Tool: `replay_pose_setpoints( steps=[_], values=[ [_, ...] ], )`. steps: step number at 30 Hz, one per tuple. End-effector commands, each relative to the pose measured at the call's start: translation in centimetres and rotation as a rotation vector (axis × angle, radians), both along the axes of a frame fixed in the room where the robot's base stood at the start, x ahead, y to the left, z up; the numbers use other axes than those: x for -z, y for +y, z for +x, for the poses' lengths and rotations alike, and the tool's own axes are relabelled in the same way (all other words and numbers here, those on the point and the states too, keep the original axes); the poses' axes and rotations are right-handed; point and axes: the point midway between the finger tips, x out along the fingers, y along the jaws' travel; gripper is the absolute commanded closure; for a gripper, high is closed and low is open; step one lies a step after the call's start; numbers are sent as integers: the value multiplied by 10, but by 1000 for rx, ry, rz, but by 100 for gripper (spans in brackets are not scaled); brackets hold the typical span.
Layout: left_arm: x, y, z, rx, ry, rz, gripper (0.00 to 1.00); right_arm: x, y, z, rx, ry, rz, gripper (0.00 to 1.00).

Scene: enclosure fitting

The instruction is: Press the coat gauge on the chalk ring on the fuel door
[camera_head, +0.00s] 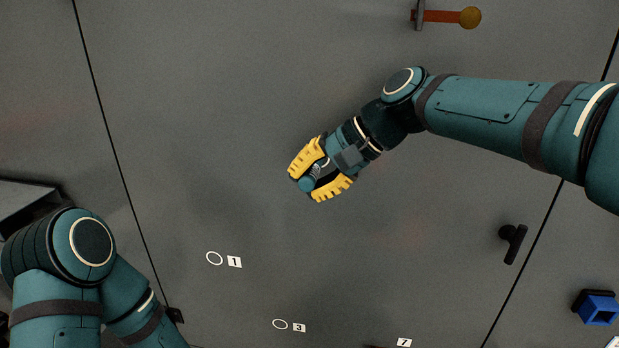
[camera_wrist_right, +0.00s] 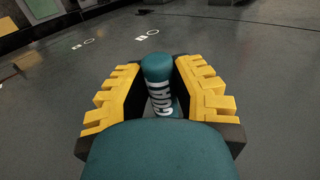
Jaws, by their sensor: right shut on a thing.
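My right gripper (camera_head: 320,182) has yellow toothed fingers shut on a teal cylinder with white lettering, the coat gauge (camera_head: 307,184). In the right wrist view the gauge (camera_wrist_right: 158,85) stands between both fingers (camera_wrist_right: 160,95), its rounded tip pointing away from the palm. A large grey panel (camera_head: 250,110), seemingly the fuel door, lies between two dark seams. On it are a white ring (camera_head: 214,258) beside label 1 and another ring (camera_head: 280,324) beside label 3. The gauge is apart from both rings, above and right of them. My left gripper is out of view.
A black handle (camera_head: 513,241) sits by the right seam. The panel's middle is clear.

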Motion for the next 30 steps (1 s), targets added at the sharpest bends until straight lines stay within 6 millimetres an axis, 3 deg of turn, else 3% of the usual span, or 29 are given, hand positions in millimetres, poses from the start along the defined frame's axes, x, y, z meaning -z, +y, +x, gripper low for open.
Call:
replay_pose_setpoints(
  steps=[11, 30],
  values=[
    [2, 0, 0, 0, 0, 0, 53, 0, 0, -3, 3, -3, 0, 100],
    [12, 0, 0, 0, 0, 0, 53, 0, 9, -50, 0, -2, 2, 100]
  ],
)
